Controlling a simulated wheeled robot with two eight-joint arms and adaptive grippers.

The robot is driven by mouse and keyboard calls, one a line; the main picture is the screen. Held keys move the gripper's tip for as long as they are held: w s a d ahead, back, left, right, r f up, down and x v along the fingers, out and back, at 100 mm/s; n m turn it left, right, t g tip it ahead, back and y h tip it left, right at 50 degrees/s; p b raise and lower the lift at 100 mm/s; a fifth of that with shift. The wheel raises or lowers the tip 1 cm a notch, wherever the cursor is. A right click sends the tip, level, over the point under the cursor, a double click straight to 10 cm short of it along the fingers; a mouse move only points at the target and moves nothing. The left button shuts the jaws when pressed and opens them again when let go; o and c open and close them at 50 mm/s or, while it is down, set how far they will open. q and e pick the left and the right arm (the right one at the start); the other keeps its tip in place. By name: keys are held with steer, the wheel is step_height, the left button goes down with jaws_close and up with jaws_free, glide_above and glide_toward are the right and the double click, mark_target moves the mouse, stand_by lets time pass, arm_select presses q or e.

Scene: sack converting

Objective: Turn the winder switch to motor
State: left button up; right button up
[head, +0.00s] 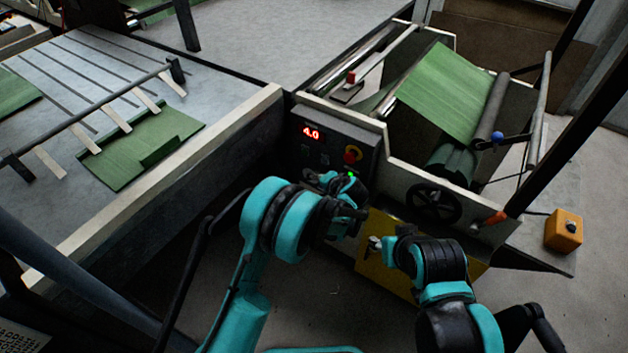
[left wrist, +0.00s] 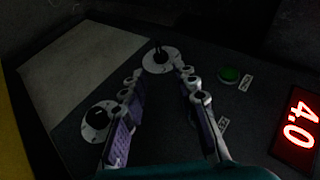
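The dark control panel (head: 336,138) stands mid-scene with a red 4.0 display (head: 311,133). My left gripper (head: 334,180) is at its lower part and hides some controls. In the left wrist view a black knob on a round white dial (left wrist: 158,58) lies just beyond and between the spread fingertips of my left gripper (left wrist: 160,74). The fingers look open, and I see no contact. A second knob on a white dial (left wrist: 97,120) is left of the fingers. The labels are too small to read. My right gripper (head: 378,244) is before the yellow panel, its opening unclear.
A green button (left wrist: 230,74) is right of the fingers in the wrist view. A black handwheel (head: 434,202) and green roll (head: 452,162) are to the right. A slatted table (head: 75,60) is left.

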arm_select(q)
steer(key=v, duration=0.4)
stand_by(0.4)
steer(key=s+a+r+n+g+h, duration=0.1)
steer(key=s+a+r+n, duration=0.1)
steer(key=s+a+r, duration=0.5)
steer(key=s+a+r+n+g+h, duration=0.15)
steer(key=s+a+r, duration=0.25)
steer(key=a+r, duration=0.5)
steer(key=s+a+n, duration=0.2)
steer(key=s+a, duration=0.2)
steer(key=s, duration=0.6)
steer(key=s+a+n+h, duration=0.1)
steer(key=s+a+n, duration=0.2)
steer(key=s, duration=0.7)
steer(key=shift+a+r+n, duration=0.3)
steer(key=shift+a+n, duration=0.05)
steer(key=shift+a, duration=0.05)
steer(key=shift+t+h, duration=0.25)
